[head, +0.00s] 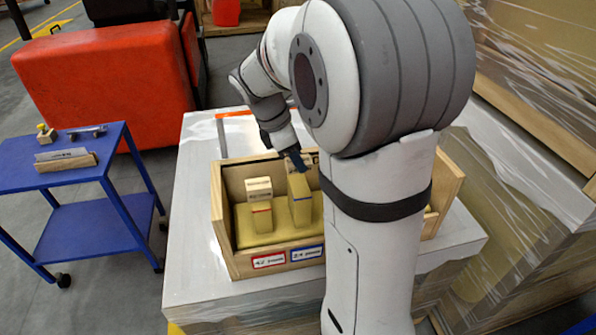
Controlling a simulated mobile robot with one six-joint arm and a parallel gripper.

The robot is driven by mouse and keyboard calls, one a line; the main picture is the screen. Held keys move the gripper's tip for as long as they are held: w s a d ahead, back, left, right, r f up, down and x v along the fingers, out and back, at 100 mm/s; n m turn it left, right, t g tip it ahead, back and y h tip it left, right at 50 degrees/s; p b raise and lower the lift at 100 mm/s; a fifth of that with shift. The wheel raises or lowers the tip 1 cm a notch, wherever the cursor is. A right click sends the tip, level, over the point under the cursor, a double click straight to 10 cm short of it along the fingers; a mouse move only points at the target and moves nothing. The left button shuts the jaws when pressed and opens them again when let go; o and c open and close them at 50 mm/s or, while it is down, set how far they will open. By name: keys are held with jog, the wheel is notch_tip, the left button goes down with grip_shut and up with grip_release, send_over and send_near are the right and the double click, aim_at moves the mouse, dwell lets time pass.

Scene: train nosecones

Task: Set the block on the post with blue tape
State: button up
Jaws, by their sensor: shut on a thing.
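The post with blue tape (301,206) stands upright in a wooden box, with a blue band around its upper part. My gripper (296,160) is at the top of this post, slightly behind it in the picture. It is shut on a small pale block (311,160) with dark marks, partly hidden by the fingers and my arm. I cannot tell whether the block touches the post top. To the left stands a post with red tape (261,218), with a pale marked block (259,187) at its top.
The wooden box (228,255) has a yellow floor, raised walls and front labels framed red (269,261) and blue (307,253). My arm hides its right part. The box sits on a wrapped grey surface (190,285). A blue cart (85,175) stands left.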

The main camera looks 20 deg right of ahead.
aim_at(297, 185)
jog(key=shift+f, duration=2.55)
jog(key=shift+f, duration=0.1)
jog(key=o, duration=1)
jog(key=shift+c, duration=0.2)
jog(key=s+v, duration=0.1)
jog(key=v, duration=1)
jog(key=s+a+f+m+t+y, duration=0.2)
jog(key=s+m, duration=0.6)
jog(key=s+a+f+m+t+y, duration=0.1)
jog(key=s+a+f+m+y, duration=0.1)
jog(key=s+m, duration=0.5)
jog(key=shift+s+a+f+m+t, duration=0.2)
jog(key=shift+s+a+m+t, duration=0.2)
jog(key=shift+s, duration=0.5)
